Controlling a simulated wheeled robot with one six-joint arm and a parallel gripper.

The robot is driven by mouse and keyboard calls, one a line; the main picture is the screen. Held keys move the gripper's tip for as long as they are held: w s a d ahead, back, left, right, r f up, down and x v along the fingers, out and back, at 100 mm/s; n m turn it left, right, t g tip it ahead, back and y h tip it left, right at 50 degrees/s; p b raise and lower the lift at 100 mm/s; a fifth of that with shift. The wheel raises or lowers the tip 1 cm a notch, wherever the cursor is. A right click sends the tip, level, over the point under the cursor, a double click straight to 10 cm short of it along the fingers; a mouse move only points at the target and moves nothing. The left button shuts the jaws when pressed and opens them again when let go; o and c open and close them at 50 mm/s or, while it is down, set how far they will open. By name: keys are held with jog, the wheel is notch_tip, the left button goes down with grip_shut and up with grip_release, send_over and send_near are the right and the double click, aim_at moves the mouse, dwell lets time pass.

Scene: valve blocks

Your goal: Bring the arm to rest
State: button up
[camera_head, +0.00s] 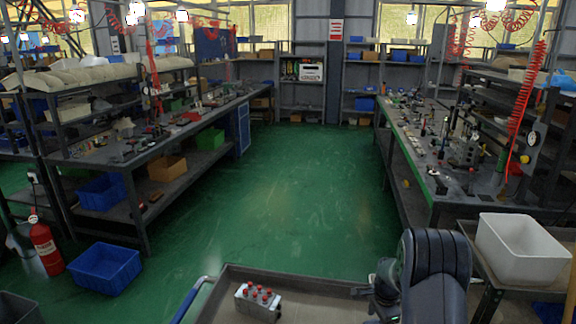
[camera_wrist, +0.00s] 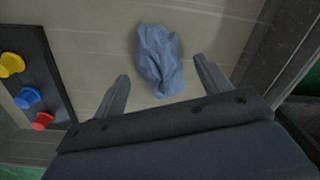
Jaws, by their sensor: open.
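My gripper (camera_wrist: 161,67) is open in the wrist view, its two dark fingers spread apart with nothing held between them. A crumpled blue-grey cloth (camera_wrist: 160,62) lies on the grey-brown surface beyond and between the fingertips, and no finger is seen closed on it. In the head view my dark arm rises at the bottom right, over the right part of a tray-topped bench (camera_head: 325,281). The fingers cannot be made out there.
A metal valve block (camera_head: 258,302) with red caps stands on the tray-topped bench. A dark panel (camera_wrist: 38,68) with yellow, blue and red knobs lies left in the wrist view. A white bin (camera_head: 520,248) is right of my arm. The green aisle (camera_head: 300,190) is clear.

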jog(key=shift+f, duration=0.35)
jog(key=shift+r, duration=1.15)
